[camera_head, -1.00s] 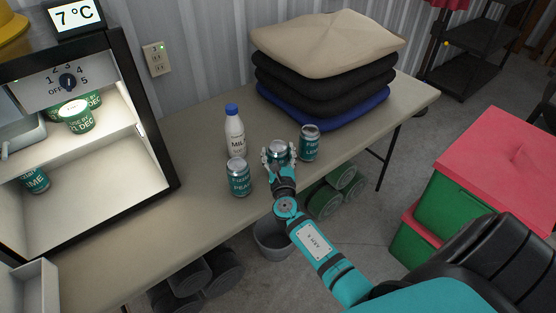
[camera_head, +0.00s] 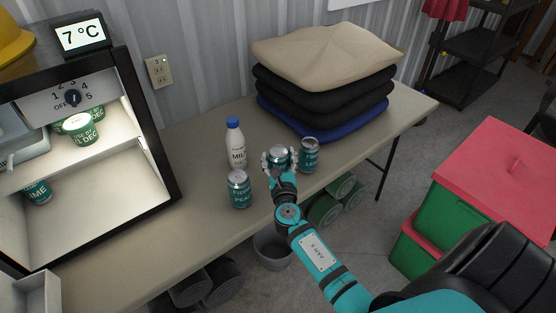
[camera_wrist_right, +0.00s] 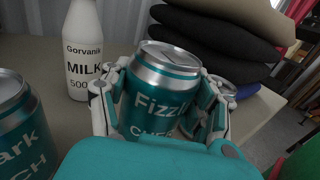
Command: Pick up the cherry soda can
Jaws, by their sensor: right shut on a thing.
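The cherry soda can (camera_head: 279,156) is teal and silver and stands between the fingers of my right gripper (camera_head: 279,161). In the right wrist view the can (camera_wrist_right: 160,95) shows "Fizz" and the start of "CHE" on its label, and the fingers of the right gripper (camera_wrist_right: 163,105) close on it from both sides. The can is upright; its base is hidden, so I cannot tell whether it touches the table. My left gripper is not in view.
A peach can (camera_head: 239,190), a milk bottle (camera_head: 236,145) and another teal can (camera_head: 309,156) stand close around it on the table (camera_head: 190,225). Stacked cushions (camera_head: 325,75) are behind. An open lit fridge (camera_head: 110,190) is at left. Red-lidded boxes (camera_head: 497,165) stand at right.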

